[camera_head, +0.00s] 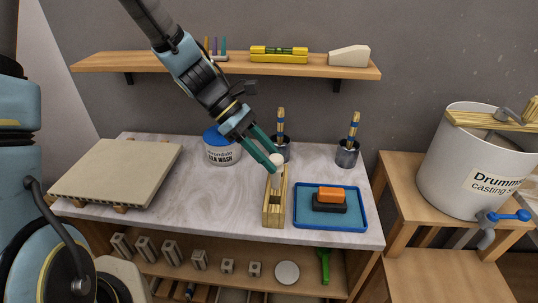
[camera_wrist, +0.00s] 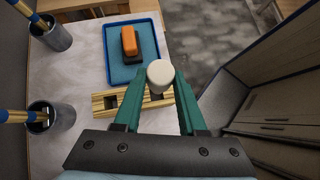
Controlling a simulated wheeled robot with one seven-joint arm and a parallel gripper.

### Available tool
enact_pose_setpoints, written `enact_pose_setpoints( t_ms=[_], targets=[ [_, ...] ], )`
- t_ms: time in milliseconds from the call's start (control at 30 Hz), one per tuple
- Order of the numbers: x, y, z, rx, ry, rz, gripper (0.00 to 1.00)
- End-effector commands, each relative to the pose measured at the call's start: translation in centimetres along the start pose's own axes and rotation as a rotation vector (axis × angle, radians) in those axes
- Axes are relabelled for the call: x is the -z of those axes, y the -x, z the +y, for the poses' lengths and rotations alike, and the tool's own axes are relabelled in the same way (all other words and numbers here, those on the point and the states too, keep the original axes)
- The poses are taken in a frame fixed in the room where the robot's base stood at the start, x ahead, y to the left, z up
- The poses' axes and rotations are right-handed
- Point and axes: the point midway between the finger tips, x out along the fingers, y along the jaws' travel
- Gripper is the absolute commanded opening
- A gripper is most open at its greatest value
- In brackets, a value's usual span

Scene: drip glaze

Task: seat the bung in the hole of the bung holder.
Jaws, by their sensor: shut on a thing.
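The bung (camera_head: 277,159) is a pale, cream-white rounded plug. My gripper (camera_head: 274,165) is shut on it, and the bung also shows between the green fingertips in the wrist view (camera_wrist: 160,72). The bung holder (camera_head: 272,212) is a long striped wooden block on the marble counter. The bung appears over the holder's far end in the head view; the gap between them is hard to judge. In the wrist view the holder (camera_wrist: 99,103) lies beyond the fingers, with a dark square opening in its top. The fingers and bung partly hide the rest of its top.
A blue tray (camera_head: 300,222) with an orange-and-black block (camera_head: 331,199) lies right of the holder. Two cups with brushes (camera_head: 347,155) and a white tub (camera_head: 220,150) stand behind. A pale slab (camera_head: 115,172) lies at left.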

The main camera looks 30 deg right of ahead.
Motion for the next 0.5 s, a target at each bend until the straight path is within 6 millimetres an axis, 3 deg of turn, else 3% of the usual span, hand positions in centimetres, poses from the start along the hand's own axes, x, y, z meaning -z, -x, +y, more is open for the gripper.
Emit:
enact_pose_setpoints(
  t_ms=[500],
  targets=[
    [2.3, -2.3, 0.0, 0.000, 0.000, 0.000, 0.00]
  ],
)
